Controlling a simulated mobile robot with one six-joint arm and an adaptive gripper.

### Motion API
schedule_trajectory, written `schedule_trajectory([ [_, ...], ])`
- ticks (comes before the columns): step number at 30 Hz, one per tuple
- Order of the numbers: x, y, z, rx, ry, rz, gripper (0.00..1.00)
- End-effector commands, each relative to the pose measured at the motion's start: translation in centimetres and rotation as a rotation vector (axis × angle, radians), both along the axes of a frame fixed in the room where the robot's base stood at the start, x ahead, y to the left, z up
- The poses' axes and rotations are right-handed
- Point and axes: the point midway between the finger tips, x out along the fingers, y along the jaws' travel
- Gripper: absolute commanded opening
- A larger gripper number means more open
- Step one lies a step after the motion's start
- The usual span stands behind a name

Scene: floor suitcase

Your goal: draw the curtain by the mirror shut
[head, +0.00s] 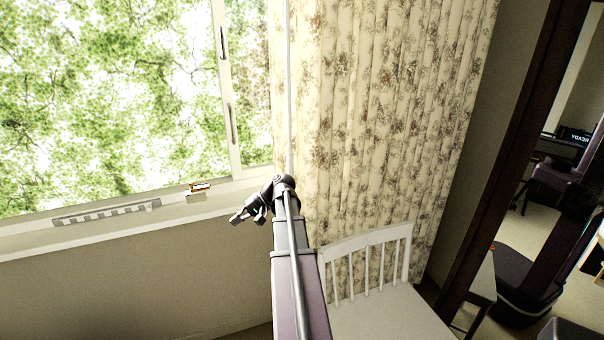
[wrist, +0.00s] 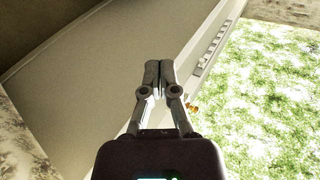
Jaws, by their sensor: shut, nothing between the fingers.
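The floral curtain (head: 385,110) hangs in folds at the right of the window (head: 110,95) in the head view. It stands between the glass and the dark-framed mirror (head: 545,200), leaving most of the glass bare. A thin pale rod (head: 289,80) hangs upright along the curtain's left edge. My gripper (head: 240,217) is in front of the sill, just left of the curtain's edge, and points left. In the wrist view my gripper (wrist: 159,68) has its fingers together with nothing between them. It appears apart from the curtain.
A white chair (head: 375,290) stands below the curtain, right of my arm. A small orange-and-white object (head: 198,189) lies on the window sill (head: 120,222); it also shows in the wrist view (wrist: 192,107). The space before the window on the left looks clear.

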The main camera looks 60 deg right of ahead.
Motion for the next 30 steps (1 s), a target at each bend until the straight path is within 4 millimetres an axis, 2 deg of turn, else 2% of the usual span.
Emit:
schedule_trajectory([
  [1,-0.4,-1.9,0.3,0.020,-0.020,-0.027,0.00],
  [3,-1.1,-3.9,0.8,0.047,-0.050,-0.058,0.00],
  [11,-4.4,-11.2,2.8,0.131,-0.160,-0.168,0.00],
  [17,-7.7,-16.4,4.4,0.184,-0.250,-0.246,0.00],
  [23,-11.7,-21.7,6.0,0.230,-0.347,-0.324,0.00],
  [30,-17.5,-27.5,8.0,0.272,-0.468,-0.413,0.00],
])
